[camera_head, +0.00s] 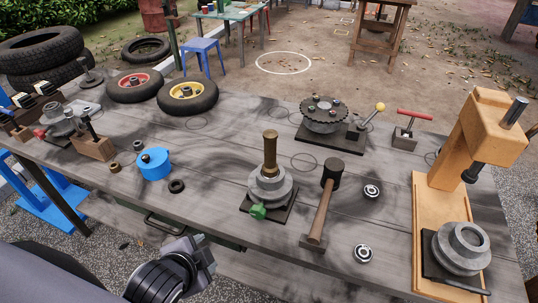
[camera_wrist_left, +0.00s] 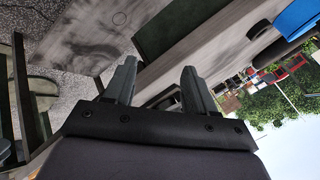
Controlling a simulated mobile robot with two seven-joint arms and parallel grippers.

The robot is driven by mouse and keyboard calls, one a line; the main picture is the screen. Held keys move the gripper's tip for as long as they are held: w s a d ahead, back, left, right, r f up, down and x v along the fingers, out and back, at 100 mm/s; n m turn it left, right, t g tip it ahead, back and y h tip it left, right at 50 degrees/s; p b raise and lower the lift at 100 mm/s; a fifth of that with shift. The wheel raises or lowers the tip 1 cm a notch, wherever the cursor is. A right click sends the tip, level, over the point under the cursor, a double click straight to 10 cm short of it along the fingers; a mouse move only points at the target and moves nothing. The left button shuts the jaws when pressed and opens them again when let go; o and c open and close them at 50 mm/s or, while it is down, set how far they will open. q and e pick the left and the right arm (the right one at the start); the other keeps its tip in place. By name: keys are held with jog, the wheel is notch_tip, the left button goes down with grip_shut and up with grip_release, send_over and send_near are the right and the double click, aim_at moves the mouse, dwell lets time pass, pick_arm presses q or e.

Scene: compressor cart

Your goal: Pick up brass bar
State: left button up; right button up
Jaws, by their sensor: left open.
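The brass bar (camera_head: 270,147) stands upright in a round grey fixture (camera_head: 268,187) on a dark square plate, with a green knob (camera_head: 258,211) at its front. The fixture is near the middle of the workbench (camera_head: 215,135). My left gripper (camera_head: 203,250) is low in the head view, in front of the bench's near edge, to the left of and nearer than the bar. In the left wrist view my left gripper (camera_wrist_left: 158,75) has its two fingers apart with nothing between them. The brass bar is not visible in that view. My right gripper is not in view.
A wooden press (camera_head: 437,195) is at the right, and a dark rotary table (camera_head: 325,116) is behind. Bare bench lies left of the fixture.

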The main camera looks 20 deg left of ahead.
pick_arm(q)
jog(key=w+r+m+t+y, duration=0.1)
jog(key=w+r+m+t, duration=0.25)
jog(key=w+m, duration=0.35)
jog(key=m+t+h, duration=0.2)
jog(key=m+t, duration=0.5)
jog(key=m, duration=1.2)
send_near(268, 159)
jog(key=shift+g, duration=0.25)
jog(key=w, duration=0.4)
jog(key=shift+w+d+r, duration=0.1)
jog(key=shift+w+r, duration=0.05)
jog(key=shift+r, duration=0.15)
jog(key=shift+w+m, duration=0.4)
jog(key=shift+w, duration=0.2)
jog(key=shift+w+f, duration=0.15)
jog(key=shift+w, duration=2.8)
jog(key=shift+a, duration=0.2)
grip_shut()
